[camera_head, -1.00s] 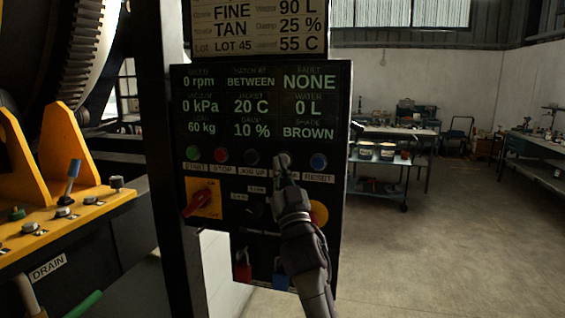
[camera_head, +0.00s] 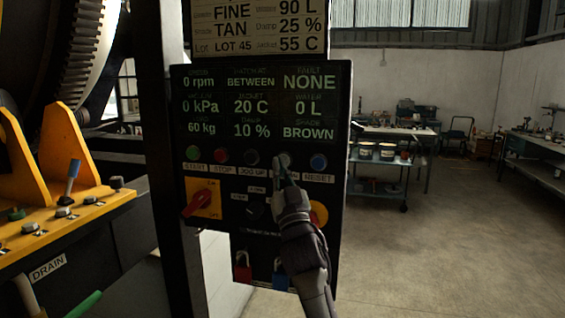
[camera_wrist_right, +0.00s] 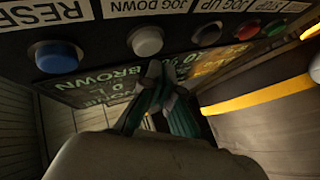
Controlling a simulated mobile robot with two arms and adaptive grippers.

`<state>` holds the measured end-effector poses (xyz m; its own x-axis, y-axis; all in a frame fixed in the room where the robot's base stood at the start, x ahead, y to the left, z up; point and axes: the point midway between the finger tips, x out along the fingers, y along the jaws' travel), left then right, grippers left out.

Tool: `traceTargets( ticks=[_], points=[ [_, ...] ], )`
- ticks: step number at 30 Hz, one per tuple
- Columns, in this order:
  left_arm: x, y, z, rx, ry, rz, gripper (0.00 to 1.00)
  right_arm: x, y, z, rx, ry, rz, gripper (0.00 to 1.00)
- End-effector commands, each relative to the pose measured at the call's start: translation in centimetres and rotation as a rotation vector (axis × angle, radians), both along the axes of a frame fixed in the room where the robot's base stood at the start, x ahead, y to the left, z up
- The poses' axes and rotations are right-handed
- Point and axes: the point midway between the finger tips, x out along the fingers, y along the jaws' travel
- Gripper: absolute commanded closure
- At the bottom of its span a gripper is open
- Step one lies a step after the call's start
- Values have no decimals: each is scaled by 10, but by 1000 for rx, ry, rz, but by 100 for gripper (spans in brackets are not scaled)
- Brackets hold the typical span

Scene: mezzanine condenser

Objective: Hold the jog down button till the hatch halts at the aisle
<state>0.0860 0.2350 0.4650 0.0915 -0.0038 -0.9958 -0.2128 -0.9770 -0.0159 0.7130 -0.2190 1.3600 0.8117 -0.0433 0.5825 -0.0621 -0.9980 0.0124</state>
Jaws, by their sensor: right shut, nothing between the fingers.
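The control panel (camera_head: 262,130) stands upright before me, with a row of buttons under its display. The pale jog down button (camera_head: 284,160) is between the dark jog up button (camera_head: 251,158) and the blue reset button (camera_head: 319,162). My right gripper (camera_head: 281,169) is shut and empty, its tips at the lower edge of the jog down button. In the right wrist view the pale button (camera_wrist_right: 146,41) shows whole, with the right gripper's tips (camera_wrist_right: 155,70) close by it. Contact cannot be told. The hatch display (camera_head: 251,83) reads BETWEEN. My left gripper is not in view.
A red rotary switch (camera_head: 199,203) on a yellow plate and a yellow round knob (camera_head: 319,213) sit below the buttons. Padlocks hang lower down. Yellow machinery (camera_head: 70,215) with a lever stands at left. Open floor (camera_head: 450,250) lies at right.

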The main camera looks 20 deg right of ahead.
Motion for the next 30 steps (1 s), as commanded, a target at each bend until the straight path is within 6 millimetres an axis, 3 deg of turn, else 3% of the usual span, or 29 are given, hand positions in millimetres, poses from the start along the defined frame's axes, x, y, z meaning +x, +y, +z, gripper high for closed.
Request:
traceTargets(
  ticks=[30],
  points=[
    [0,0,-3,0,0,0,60,10,-7,0,0,0,0,100]
  ],
)
